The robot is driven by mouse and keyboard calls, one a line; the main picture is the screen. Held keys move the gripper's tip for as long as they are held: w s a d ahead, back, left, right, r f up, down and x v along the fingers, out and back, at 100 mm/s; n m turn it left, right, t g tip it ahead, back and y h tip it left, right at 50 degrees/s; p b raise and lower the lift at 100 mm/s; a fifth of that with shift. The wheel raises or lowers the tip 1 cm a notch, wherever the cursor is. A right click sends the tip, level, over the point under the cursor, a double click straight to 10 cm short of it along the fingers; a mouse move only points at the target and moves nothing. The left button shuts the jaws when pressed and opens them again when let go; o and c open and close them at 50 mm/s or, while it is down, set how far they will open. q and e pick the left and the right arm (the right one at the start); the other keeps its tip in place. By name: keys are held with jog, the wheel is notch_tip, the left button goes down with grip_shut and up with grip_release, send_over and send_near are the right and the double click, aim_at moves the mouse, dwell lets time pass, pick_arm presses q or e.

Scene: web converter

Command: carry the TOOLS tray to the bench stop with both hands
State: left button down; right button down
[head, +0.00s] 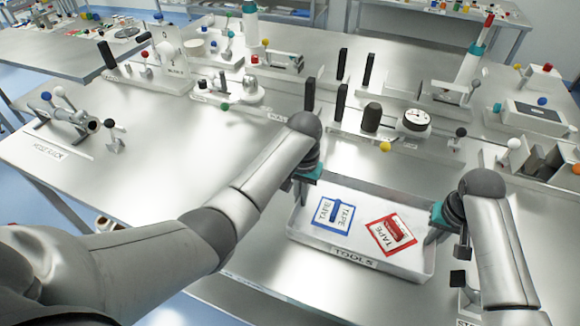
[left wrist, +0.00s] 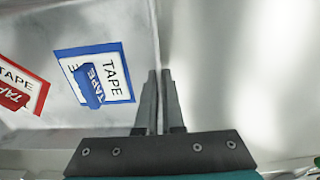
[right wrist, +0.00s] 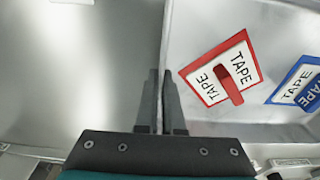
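The TOOLS tray (head: 300,226) is a shallow grey-white tray at the front of the bench. A blue TAPE card (head: 333,215) and a red TAPE card (head: 391,235) lie in it. My left gripper (head: 301,190) is at its left wall; the left wrist view shows the fingers (left wrist: 160,100) close together on either side of that wall. My right gripper (head: 436,228) is at the right wall, its fingers (right wrist: 161,100) likewise closed around it. I cannot tell whether the tray rests on the bench or hangs slightly above it. A label beginning "ST" (head: 468,322) is partly cut off at bottom right.
A black-capped post (head: 459,278) stands right of the tray, near my right arm. A dial gauge (head: 415,121), a black cylinder (head: 372,117) and a yellow ball knob (head: 385,146) stand behind the tray.

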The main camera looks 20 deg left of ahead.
pick_arm(q)
jog(key=shift+f+b, duration=0.3)
jog(key=shift+f, duration=0.1)
pick_arm(e)
jog(key=shift+f, duration=0.4)
pick_arm(q)
jog(key=c, duration=1)
grip_release()
jog(key=shift+c, duration=0.2)
pick_arm(e)
jog(key=c, duration=1)
grip_release()
jog(key=shift+c, duration=0.2)
pick_arm(q)
jog(key=shift+r, duration=0.15)
notch_tip(320, 180, up, 10)
jog(key=shift+f, duration=0.25)
jog(key=shift+w+r, duration=0.2)
jog(key=shift+r, duration=0.65)
jog(key=shift+s+r, duration=0.2)
jog(key=shift+r, duration=0.1)
pick_arm(e)
jog(key=r, duration=0.4)
jog(key=s+r, duration=0.1)
jog(key=r, duration=0.7)
jog(key=shift+s, duration=0.2)
